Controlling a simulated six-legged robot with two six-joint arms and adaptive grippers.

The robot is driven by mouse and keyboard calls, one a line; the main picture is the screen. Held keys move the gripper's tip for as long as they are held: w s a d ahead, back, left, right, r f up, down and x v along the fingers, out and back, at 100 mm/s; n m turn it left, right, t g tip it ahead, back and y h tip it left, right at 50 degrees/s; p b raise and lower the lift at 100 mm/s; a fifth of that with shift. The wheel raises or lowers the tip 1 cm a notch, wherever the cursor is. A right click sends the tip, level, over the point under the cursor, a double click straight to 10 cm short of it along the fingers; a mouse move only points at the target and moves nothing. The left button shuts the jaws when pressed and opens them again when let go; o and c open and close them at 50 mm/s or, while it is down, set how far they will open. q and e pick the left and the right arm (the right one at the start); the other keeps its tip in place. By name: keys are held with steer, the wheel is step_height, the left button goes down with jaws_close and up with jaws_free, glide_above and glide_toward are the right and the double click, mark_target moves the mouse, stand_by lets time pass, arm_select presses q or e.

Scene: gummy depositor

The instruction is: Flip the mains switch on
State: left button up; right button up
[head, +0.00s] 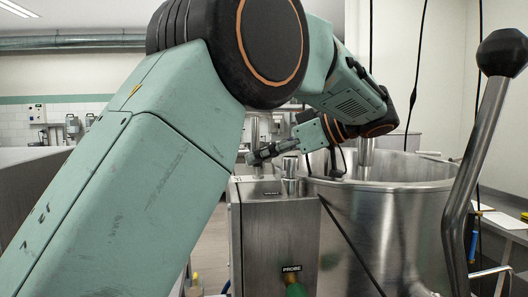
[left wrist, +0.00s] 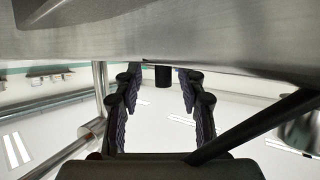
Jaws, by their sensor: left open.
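My left gripper (head: 254,157) reaches in over the top of a steel control box (head: 275,240), its dark fingers pointing left. In the left wrist view, the two ridged fingers of my left gripper (left wrist: 160,100) stand apart with nothing gripped. A short black cylinder (left wrist: 162,77) shows between and beyond the fingers, beside a brushed metal surface; I cannot tell whether it is the mains switch. No mains switch can be made out for certain in the head view. My right gripper is not in view.
A large steel hopper (head: 392,225) stands right of the box. A bent lever with a black ball knob (head: 503,52) rises at the right. A PROBE label (head: 291,268) sits above a green plug (head: 296,289). Thin black cables hang behind. My left arm hides much of the left side.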

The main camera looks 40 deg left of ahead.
arm_select(q)
steer(key=shift+d, duration=0.15)
steer(key=shift+s, duration=0.15)
steer(key=shift+s+a, duration=0.25)
steer(key=shift+c, duration=1)
steer(key=shift+w+a, duration=0.1)
steer(key=c, duration=0.3)
steer(key=shift+w, duration=0.1)
jaws_close()
